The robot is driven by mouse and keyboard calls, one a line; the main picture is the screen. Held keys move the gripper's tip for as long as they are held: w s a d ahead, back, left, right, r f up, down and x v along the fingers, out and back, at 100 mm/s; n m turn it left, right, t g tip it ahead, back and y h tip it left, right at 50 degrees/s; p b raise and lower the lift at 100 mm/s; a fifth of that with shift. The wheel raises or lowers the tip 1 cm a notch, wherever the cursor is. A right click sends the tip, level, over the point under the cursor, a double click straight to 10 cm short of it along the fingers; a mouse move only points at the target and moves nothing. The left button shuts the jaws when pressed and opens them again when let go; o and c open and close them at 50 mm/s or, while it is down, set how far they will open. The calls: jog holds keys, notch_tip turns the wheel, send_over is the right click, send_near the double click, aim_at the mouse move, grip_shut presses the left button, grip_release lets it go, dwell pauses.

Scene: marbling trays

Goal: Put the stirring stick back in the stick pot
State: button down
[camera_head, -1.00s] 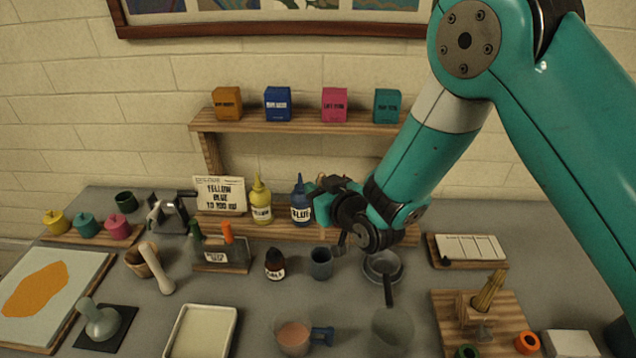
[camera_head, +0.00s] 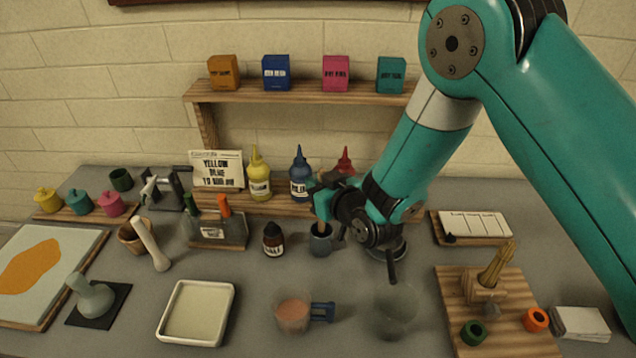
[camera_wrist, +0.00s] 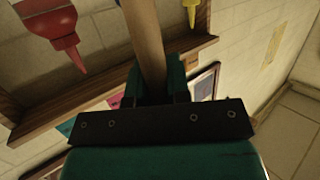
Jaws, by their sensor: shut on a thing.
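My gripper (camera_head: 322,206) is shut on a wooden stirring stick (camera_head: 321,228). In the wrist view, the pale stick (camera_wrist: 146,40) stands between the teal fingers (camera_wrist: 150,78). In the head view, my gripper is above a small dark grey cup, which looks like the stick pot (camera_head: 320,243). The stick's lower part shows at the cup's mouth. How deep it reaches inside is hidden.
A dark dropper bottle (camera_head: 273,241) stands just left of the cup. A metal pan (camera_head: 397,250) is close on the right, partly behind my arm. Yellow (camera_head: 258,180), blue (camera_head: 299,180) and red (camera_head: 345,162) bottles stand behind on the shelf.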

jog(key=shift+f+b, duration=2.2)
jog(key=shift+f, duration=0.2)
jog(key=c, duration=1)
grip_release()
jog(key=s+d+r+g+h+b, duration=0.1)
jog(key=s+d+r+g, duration=0.3)
jog(key=s, duration=0.5)
jog(key=s+d+r+g+h+b, duration=0.2)
jog(key=s+d+r+g, duration=0.2)
jog(key=s, duration=0.6)
jog(key=s+d+r+g+h+b, duration=0.1)
jog(key=s+d+r+g, duration=0.3)
jog(key=s+d, duration=0.4)
jog(key=shift+s+r+g+b, duration=0.4)
jog(key=shift+s+r+b, duration=0.3)
jog(key=shift+s, duration=0.5)
